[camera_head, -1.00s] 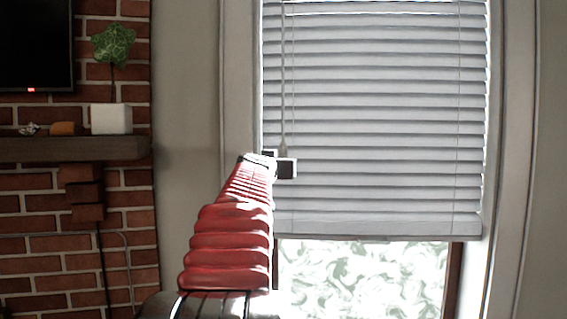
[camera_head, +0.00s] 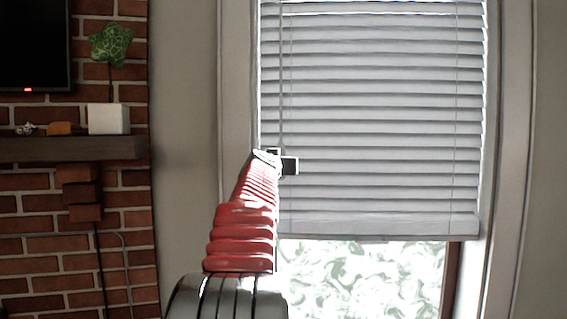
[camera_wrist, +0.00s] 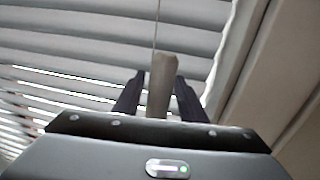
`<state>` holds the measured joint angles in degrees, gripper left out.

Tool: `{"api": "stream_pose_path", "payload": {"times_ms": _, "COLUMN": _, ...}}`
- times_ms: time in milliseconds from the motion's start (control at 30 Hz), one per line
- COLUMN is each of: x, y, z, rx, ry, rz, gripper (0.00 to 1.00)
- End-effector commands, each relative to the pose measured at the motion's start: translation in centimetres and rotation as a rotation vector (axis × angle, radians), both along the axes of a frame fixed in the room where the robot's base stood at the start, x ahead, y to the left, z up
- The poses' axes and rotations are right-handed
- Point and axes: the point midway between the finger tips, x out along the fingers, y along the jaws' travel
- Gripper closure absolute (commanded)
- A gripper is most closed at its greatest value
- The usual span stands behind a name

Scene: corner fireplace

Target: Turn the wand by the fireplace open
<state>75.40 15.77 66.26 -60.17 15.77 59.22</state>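The wand hangs as a thin rod (camera_head: 281,85) down the left part of the white window blind (camera_head: 370,130). Its thicker grey handle (camera_wrist: 162,85) shows in the wrist view, upright between the two dark fingers of my gripper (camera_wrist: 160,76). A narrow gap shows left of the handle, and the right finger is very close to it, so my gripper looks open around it. In the head view my gripper (camera_head: 281,160) is in front of the blind's left edge and hides the wand's lower end. The blind's slats look nearly closed, with light at some gaps in the wrist view.
The window frame (camera_head: 238,80) stands just left of the blind. A brick fireplace wall (camera_head: 125,255) with a wooden mantel (camera_head: 75,149) is at the far left. A white pot (camera_head: 109,118) with a green plant stands on the mantel.

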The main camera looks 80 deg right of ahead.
Motion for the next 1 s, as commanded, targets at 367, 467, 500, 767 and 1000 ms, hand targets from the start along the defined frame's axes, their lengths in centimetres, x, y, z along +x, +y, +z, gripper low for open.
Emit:
{"api": "stream_pose_path", "payload": {"times_ms": 367, "x": 0.04, "y": 0.03, "z": 0.01, "rx": 0.0, "ry": 0.0, "rz": 0.001, "gripper": 0.85}}
{"api": "stream_pose_path", "payload": {"times_ms": 467, "x": 0.07, "y": 0.03, "z": 0.01, "rx": 0.0, "ry": 0.0, "rz": 0.001, "gripper": 0.92}}
{"api": "stream_pose_path", "payload": {"times_ms": 500, "x": 0.08, "y": 0.04, "z": 0.02, "rx": 0.0, "ry": 0.0, "rz": 0.001, "gripper": 0.95}}
{"api": "stream_pose_path", "payload": {"times_ms": 767, "x": 0.03, "y": -0.07, "z": -0.03, "rx": 0.0, "ry": 0.0, "rz": -0.002, "gripper": 1.0}}
{"api": "stream_pose_path", "payload": {"times_ms": 1000, "x": 0.08, "y": -0.06, "z": -0.25, "rx": 0.007, "ry": 0.002, "rz": -0.031, "gripper": 1.0}}
